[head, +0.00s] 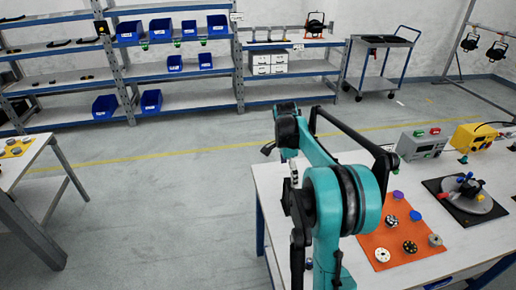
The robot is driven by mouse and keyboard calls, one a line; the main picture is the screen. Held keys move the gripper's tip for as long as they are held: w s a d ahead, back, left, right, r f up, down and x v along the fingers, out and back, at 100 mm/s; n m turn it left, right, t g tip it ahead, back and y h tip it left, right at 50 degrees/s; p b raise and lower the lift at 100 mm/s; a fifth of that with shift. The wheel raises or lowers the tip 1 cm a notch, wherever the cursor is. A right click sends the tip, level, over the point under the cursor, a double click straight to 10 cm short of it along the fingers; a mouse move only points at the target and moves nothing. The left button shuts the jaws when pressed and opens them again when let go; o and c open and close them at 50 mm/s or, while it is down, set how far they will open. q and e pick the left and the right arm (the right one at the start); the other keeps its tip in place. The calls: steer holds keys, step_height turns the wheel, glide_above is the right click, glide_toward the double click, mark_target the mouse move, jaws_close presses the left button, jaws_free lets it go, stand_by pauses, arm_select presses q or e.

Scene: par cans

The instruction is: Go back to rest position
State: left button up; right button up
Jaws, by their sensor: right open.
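My right arm, teal with black joints, rises from the bottom of the head view in front of the table's left edge. My left arm and left gripper are not in view.
The table bears an orange mat (370,240) with several small round parts, a black mat with a turntable (468,195), a grey box (422,144) and a yellow box (474,136). Another table (22,165) stands left. Shelves (180,100) and a cart (372,82) line the back. The floor between is clear.

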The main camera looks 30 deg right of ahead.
steer(key=s+a+r+n+t, duration=0.25)
steer(key=s+a+n, duration=0.2)
steer(key=a, duration=0.25)
steer(key=s+a+r+n+t, duration=0.1)
steer(key=s+a+r+n, duration=0.2)
steer(key=a+n, duration=0.35)
steer(key=s+a+f+n+t+y, duration=0.1)
steer(key=s+a+f+n+t, duration=0.3)
steer(key=s+a+n, duration=0.6)
steer(key=s+a, duration=0.2)
steer(key=a, duration=0.2)
steer(key=shift+s+f+n, duration=0.3)
steer(key=shift+f, duration=0.1)
steer(key=shift+c, duration=0.3)
